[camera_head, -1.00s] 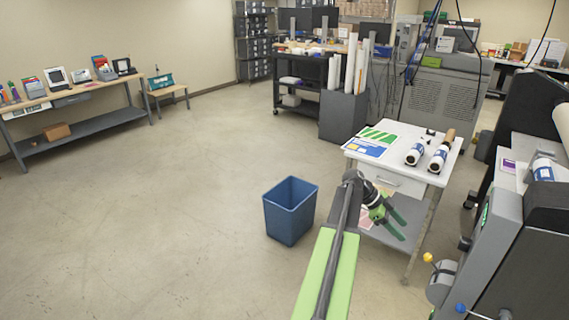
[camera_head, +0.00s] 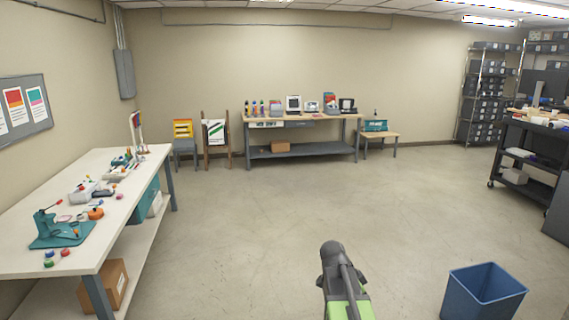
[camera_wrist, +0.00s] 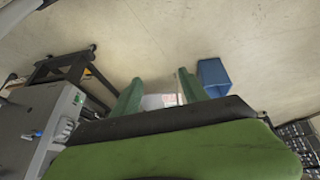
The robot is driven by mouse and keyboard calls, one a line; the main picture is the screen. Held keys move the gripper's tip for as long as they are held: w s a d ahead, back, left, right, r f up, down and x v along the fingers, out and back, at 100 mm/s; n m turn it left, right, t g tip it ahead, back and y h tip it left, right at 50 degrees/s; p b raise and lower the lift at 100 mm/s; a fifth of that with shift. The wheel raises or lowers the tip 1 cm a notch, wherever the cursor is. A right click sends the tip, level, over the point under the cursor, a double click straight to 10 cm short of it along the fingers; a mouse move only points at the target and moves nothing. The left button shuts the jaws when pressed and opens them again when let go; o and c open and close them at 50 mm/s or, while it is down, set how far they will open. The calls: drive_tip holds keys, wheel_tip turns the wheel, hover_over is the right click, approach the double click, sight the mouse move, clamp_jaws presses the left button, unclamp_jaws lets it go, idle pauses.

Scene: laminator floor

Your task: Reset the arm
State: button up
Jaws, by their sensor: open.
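My gripper (camera_wrist: 160,92) shows in the wrist view with its two green fingers spread apart. Nothing is held between them. In the head view, my arm, green and dark grey, reaches up from the bottom edge right of the middle; the gripper fingers do not show there. The arm's end is over open floor, left of a blue bin (camera_head: 483,293). The bin also shows in the wrist view (camera_wrist: 214,77), beyond the right finger.
A long white bench (camera_head: 130,180) with small tools stands at left. A wood-topped bench (camera_head: 300,119) lines the back wall. A black cart (camera_head: 530,150) and a shelf rack (camera_head: 485,95) stand right. A grey machine (camera_wrist: 45,120) is left in the wrist view. The middle floor is clear.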

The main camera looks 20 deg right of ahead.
drive_tip(key=s+a+f+n+y, duration=0.1)
drive_tip(key=a+f+n+y, duration=0.1)
drive_tip(key=a+n, duration=0.7)
drive_tip(key=a+f+n+t+y+b, duration=0.1)
drive_tip(key=a+n, duration=0.8)
drive_tip(key=a, duration=1.1)
drive_tip(key=f+y, duration=0.1)
drive_tip(key=y, duration=0.1)
drive_tip(key=shift+s+f+n+t+y, duration=0.3)
drive_tip(key=shift+s+f+n, duration=0.05)
drive_tip(key=shift+n, duration=0.05)
drive_tip(key=shift+a, duration=0.1)
